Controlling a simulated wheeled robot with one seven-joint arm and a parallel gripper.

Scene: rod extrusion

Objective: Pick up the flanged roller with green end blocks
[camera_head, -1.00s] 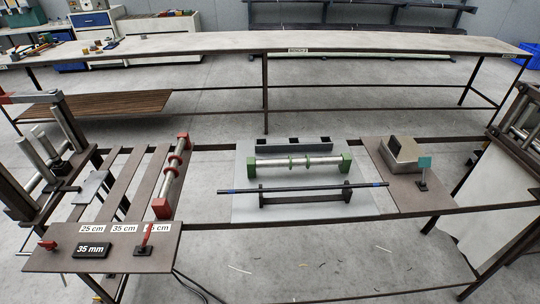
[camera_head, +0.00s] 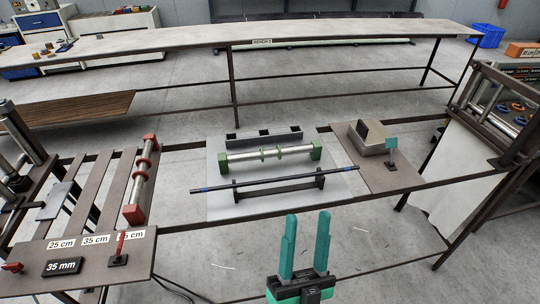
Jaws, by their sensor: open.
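The flanged roller with green end blocks (camera_head: 268,154) lies across a pale grey plate (camera_head: 220,209) on the near bench. It is a silvery rod with green flanges and a green block at each end. My gripper (camera_head: 307,222) is at the bottom of the view, its two teal fingers pointing up and apart with nothing between them. It is nearer to me than the roller and a little to its right, clear of it.
A dark rod (camera_head: 275,180) rests on a low black stand in front of the roller. A black notched rail (camera_head: 264,138) lies behind it. A red-ended roller (camera_head: 140,180) is at left. A metal box (camera_head: 371,137) and small teal plate (camera_head: 392,143) stand at right.

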